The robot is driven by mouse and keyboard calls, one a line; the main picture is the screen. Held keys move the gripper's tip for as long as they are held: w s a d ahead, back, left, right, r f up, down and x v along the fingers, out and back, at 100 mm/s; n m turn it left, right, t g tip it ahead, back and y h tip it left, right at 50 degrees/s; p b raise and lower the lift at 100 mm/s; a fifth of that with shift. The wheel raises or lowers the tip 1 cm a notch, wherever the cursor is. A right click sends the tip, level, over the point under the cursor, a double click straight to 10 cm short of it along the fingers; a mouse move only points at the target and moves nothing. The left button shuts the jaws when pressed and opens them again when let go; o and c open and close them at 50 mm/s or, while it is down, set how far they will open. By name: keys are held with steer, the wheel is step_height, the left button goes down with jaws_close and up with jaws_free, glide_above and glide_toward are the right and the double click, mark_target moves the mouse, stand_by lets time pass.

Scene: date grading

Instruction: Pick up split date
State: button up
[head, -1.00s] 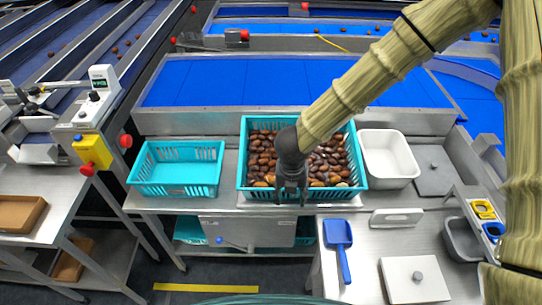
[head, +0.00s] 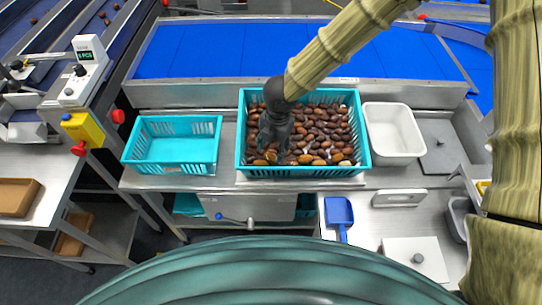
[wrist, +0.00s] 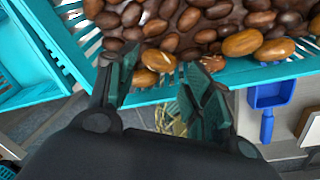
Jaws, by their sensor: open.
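Many brown dates (head: 318,128) lie heaped in a turquoise slotted crate (head: 305,172). My gripper (head: 270,150) points down over the left front part of this crate. In the wrist view its two dark fingers are apart and empty (wrist: 158,88), close to the crate's near wall (wrist: 150,96). A light orange-brown date (wrist: 158,60) shows just beyond the gap between the fingers, by that wall. A reddish, ragged-looking date (wrist: 212,63) lies near the right fingertip. I cannot tell for sure which date is split.
An empty turquoise crate (head: 128,150) stands to the left, and a white tub (head: 394,130) to the right. A blue scoop (head: 339,212) and a white board with a knob (head: 415,272) lie on the front right steel table. A blue belt (head: 225,50) runs behind.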

mark_target(271, 155)
steer(key=shift+s+a+f, duration=0.1)
steer(key=shift+f, duration=0.25)
steer(key=f, duration=0.1)
steer(key=f+p, duration=0.1)
steer(key=f, duration=0.1)
steer(key=shift+w+a+f+p, duration=0.1)
steer(key=shift+w+a+p, duration=0.1)
steer(key=shift+w+p, duration=0.1)
steer(key=shift+s+f, duration=0.1)
steer(key=shift+f, duration=0.35)
steer(key=shift+c, duration=1.8)
